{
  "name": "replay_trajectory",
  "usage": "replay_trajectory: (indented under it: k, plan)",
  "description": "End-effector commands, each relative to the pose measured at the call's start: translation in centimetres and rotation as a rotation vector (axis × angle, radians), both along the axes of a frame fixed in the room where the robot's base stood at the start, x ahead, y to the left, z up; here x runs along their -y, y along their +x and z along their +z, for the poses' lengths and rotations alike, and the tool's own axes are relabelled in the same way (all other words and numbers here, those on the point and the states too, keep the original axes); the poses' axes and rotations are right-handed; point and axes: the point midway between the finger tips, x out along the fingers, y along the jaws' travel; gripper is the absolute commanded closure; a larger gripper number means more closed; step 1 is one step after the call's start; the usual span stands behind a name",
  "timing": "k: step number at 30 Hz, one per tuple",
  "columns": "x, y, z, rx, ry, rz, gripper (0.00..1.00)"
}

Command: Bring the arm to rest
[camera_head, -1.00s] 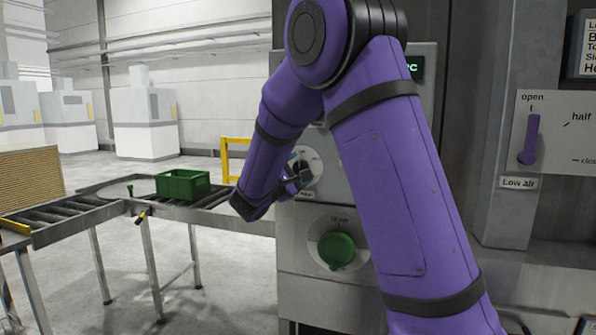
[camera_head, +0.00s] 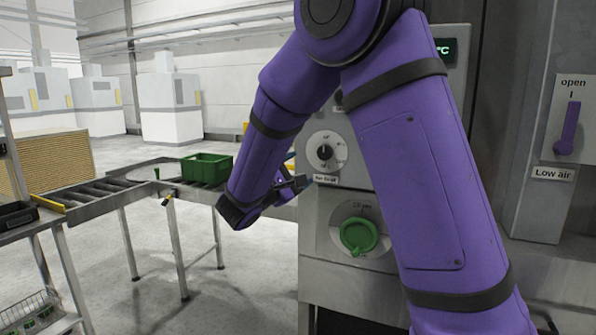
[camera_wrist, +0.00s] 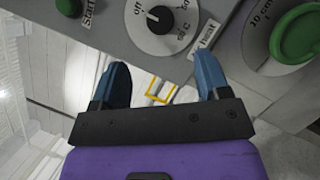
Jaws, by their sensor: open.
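My purple arm crosses the middle of the head view, bent at the elbow, with its forearm hanging down. My gripper (camera_head: 298,184) is in front of the control panel (camera_head: 318,268), just below and left of a white dial (camera_head: 325,151) with a black knob. In the wrist view my gripper (camera_wrist: 162,72) has its two blue fingers spread wide with nothing between them. The dial (camera_wrist: 160,22) shows beyond the fingertips, apart from them. A green round knob (camera_head: 358,236) sits lower on the panel; it also shows in the wrist view (camera_wrist: 298,32).
A green crate (camera_head: 206,169) stands on the roller conveyor (camera_head: 100,192) at left. A purple lever (camera_head: 569,128) beside the "open" mark is at right. A rack with a wire basket (camera_head: 28,308) is at lower left. Open floor lies between conveyor and panel.

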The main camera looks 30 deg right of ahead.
Motion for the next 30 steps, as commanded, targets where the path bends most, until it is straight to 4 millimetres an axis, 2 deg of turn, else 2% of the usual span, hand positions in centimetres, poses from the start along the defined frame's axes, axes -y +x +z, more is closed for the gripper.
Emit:
replay_trajectory:
  k: [8,11,13,18,22,26,30]
  plan:
    - [0.1,-0.1,0.0,0.001,0.003,-0.003,0.31]
    - [0.8,-0.9,0.3,0.0,0.04,-0.026,0.31]
    - [1.8,-2.2,0.6,0.0,0.097,-0.065,0.31]
    - [4.6,-7.6,1.0,0.002,0.337,-0.193,0.31]
    - [5.7,-12.1,0.7,0.016,0.55,-0.276,0.31]
    - [5.8,-16.2,0.1,0.044,0.767,-0.334,0.31]
    - [5.0,-20.2,-0.5,0.093,0.999,-0.369,0.31]
